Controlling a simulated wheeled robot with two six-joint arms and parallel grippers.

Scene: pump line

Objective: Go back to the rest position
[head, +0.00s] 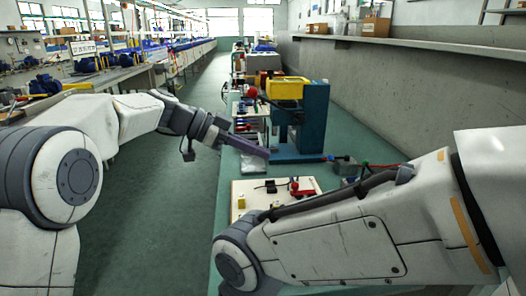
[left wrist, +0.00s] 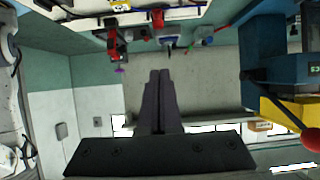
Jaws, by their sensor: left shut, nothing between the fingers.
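My left gripper (head: 262,151) reaches in from the left and hangs in front of the blue machine's base, over the green bench. Its dark fingers lie together, shut and empty; they also show in the left wrist view (left wrist: 158,75). My right arm crosses the lower right of the head view, bent over the bench. Its gripper is out of the picture.
A blue machine (head: 314,118) with a yellow bin (head: 286,88) stands on the green bench (head: 222,208). A white board (head: 244,190) with red and black parts lies nearer, partly behind my right arm. The grey wall (head: 440,95) is at right. The left aisle floor is clear.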

